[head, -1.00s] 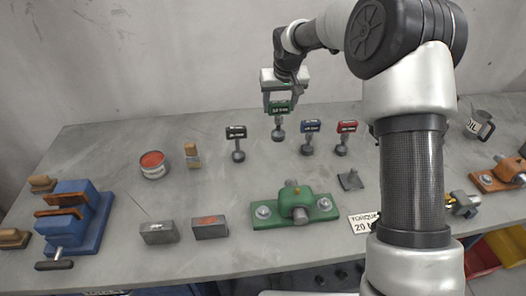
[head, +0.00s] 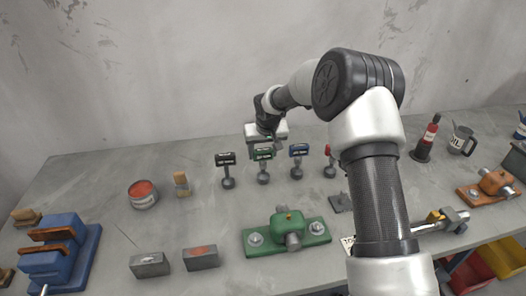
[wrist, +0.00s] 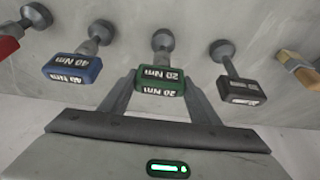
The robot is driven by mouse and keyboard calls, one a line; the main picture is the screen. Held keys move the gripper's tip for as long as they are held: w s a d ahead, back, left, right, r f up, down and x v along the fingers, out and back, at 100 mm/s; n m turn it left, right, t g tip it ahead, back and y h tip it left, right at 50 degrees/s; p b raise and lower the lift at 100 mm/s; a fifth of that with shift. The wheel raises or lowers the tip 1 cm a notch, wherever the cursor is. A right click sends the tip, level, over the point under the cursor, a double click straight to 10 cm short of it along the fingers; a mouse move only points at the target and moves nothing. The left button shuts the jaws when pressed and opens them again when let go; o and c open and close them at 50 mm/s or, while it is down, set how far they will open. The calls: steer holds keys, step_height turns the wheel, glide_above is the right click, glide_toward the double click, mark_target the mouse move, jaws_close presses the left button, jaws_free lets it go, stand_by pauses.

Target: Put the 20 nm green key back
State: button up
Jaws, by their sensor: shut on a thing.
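The green key (head: 263,154), marked 20 Nm in the wrist view (wrist: 160,80), stands upright in the row of keys at the back of the bench. Its round base appears to be at bench level, between the black key (head: 226,160) and the blue key (head: 298,151). My gripper (head: 265,146) is above it with its fingers pointing down. In the wrist view my gripper (wrist: 158,84) is shut on the green head, one finger on each side. The fingers' contact is partly hidden in the head view.
The red key (head: 329,152) stands right of the blue one, partly beside my arm. A green fixture (head: 287,228) is in front. A blue vise (head: 62,250) is at far left. Bare bench lies between.

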steer(key=shift+r, duration=0.15)
steer(key=shift+f, duration=0.2)
steer(key=o, duration=1.5)
